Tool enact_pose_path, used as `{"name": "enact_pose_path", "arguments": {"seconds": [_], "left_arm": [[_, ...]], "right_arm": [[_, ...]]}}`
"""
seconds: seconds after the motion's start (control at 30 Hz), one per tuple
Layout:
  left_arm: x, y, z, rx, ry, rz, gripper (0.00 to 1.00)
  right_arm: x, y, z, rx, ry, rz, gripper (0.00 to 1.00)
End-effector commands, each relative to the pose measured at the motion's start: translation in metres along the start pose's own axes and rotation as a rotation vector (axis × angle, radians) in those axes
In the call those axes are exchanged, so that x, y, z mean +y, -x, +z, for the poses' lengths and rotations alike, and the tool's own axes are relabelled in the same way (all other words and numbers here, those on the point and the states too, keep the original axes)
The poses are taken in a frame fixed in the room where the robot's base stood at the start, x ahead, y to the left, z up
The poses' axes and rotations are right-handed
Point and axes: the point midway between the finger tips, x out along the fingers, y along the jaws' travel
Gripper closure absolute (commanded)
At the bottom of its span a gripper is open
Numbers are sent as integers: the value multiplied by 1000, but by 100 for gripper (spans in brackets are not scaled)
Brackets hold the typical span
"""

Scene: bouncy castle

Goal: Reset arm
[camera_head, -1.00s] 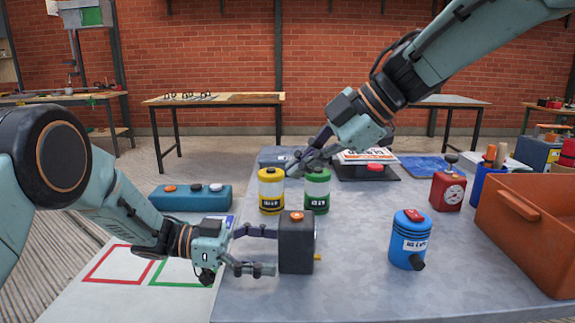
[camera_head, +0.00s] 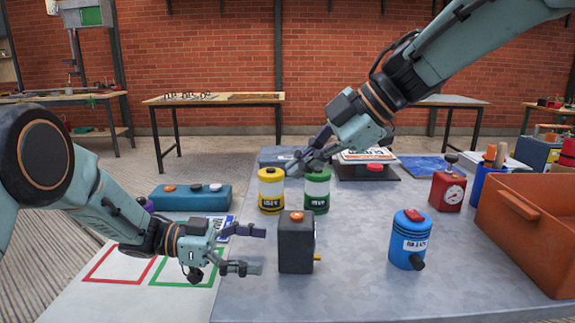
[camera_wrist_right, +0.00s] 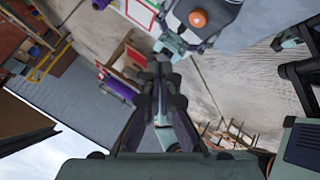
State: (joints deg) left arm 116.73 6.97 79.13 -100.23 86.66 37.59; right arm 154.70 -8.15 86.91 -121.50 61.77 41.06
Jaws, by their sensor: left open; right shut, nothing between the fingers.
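My left gripper (camera_head: 252,249) is open and empty in the head view, low over the table's left edge. Its fingertips point right, toward a dark grey box (camera_head: 296,247) with an orange button on top, with a small gap between. My right gripper (camera_head: 310,158) is above the back of the table, behind the yellow canister (camera_head: 271,192) and green canister (camera_head: 317,192). Its fingers are partly hard to make out there. In the right wrist view its fingers (camera_wrist_right: 160,80) are together with nothing seen between them.
A blue canister (camera_head: 409,240) stands right of the dark box. A red gauge device (camera_head: 448,189) and an orange bin (camera_head: 530,225) are at the right. A teal box with buttons (camera_head: 190,197) lies behind my left arm. The front middle of the table is clear.

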Motion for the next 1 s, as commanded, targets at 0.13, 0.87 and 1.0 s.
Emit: {"name": "enact_pose_path", "arguments": {"seconds": [0.13, 0.87, 1.0], "left_arm": [[1, -27, 1, -2, 1, 3, 10], [0, -55, 0, 1, 0, -1, 10], [0, -55, 0, 1, 0, -1, 10]], "right_arm": [[0, 0, 0, 0, 0, 0, 100], [-22, -31, 22, -1, 6, 4, 100], [-10, -14, 10, -1, 5, 3, 100]]}}
